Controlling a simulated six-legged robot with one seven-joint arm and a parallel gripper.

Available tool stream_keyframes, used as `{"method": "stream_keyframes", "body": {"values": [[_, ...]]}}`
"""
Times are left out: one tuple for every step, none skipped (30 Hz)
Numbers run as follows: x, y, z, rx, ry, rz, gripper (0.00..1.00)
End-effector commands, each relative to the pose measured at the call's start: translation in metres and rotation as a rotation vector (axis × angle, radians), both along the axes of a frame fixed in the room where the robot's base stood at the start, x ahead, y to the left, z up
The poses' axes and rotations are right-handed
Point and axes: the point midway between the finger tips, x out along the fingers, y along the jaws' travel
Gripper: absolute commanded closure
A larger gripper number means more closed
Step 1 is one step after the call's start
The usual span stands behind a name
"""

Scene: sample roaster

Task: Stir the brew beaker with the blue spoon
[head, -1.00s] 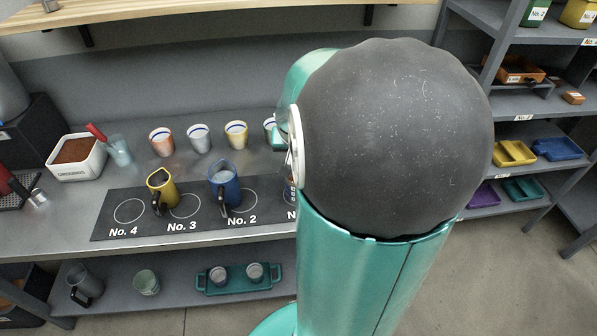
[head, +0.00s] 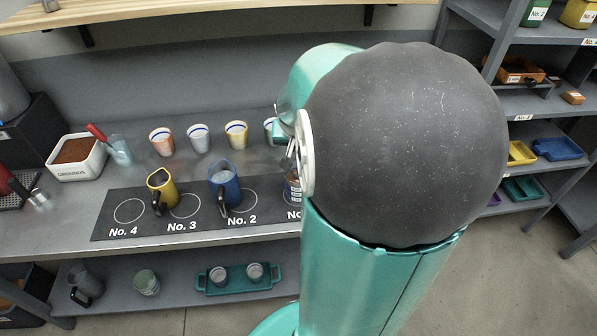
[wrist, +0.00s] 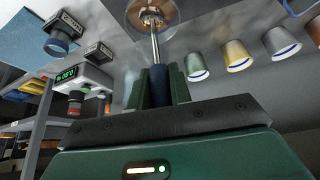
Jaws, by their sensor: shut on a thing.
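My gripper (wrist: 158,88) is shut on the blue handle of the blue spoon (wrist: 158,78) in the wrist view. The spoon's metal shaft runs away from the fingers, and its far end overlaps a round clear glass with brown contents, the brew beaker (wrist: 138,14), at the top edge. I cannot tell how deep the spoon's tip sits. In the head view the beaker (head: 292,188) shows partly beside my arm, at the right end of the black mat. My arm hides the gripper and most of the spoon there.
The mat (head: 105,222) also bears a yellow jug (head: 163,185) and a blue jug (head: 226,187). Several cups, including a white one (head: 199,140), line the counter behind. A grounds box (head: 75,160) and a glass with a red-handled tool (head: 121,150) stand left.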

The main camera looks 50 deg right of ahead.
Motion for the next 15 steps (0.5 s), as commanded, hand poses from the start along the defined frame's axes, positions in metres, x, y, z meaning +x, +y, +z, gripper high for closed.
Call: {"method": "stream_keyframes", "body": {"values": [[0.0, 0.0, 0.004, -0.002, -0.003, 0.0, 1.0], [0.0, 0.0, 0.007, -0.002, -0.003, 0.0, 1.0], [0.0, 0.0, 0.009, -0.002, -0.001, 0.0, 1.0], [0.0, 0.0, 0.012, -0.002, -0.001, 0.0, 1.0], [0.0, 0.0, 0.014, -0.002, -0.003, 0.0, 1.0], [0.001, 0.0, 0.017, -0.002, -0.003, 0.0, 1.0], [0.001, 0.0, 0.019, -0.002, -0.003, 0.0, 1.0], [0.0, 0.0, 0.021, -0.001, -0.002, 0.0, 1.0], [0.0, 0.0, 0.024, -0.002, -0.003, 0.0, 1.0], [0.0, 0.0, 0.026, -0.002, -0.003, 0.0, 1.0], [0.0, 0.0, 0.028, -0.001, -0.002, 0.0, 1.0], [0.0, 0.0, 0.031, -0.001, -0.001, 0.0, 1.0], [0.0, 0.0, 0.033, -0.001, -0.002, 0.0, 1.0], [0.0, 0.0, 0.036, -0.002, -0.003, 0.0, 1.0], [0.0, 0.0, 0.039, -0.002, -0.003, 0.0, 1.0]]}}
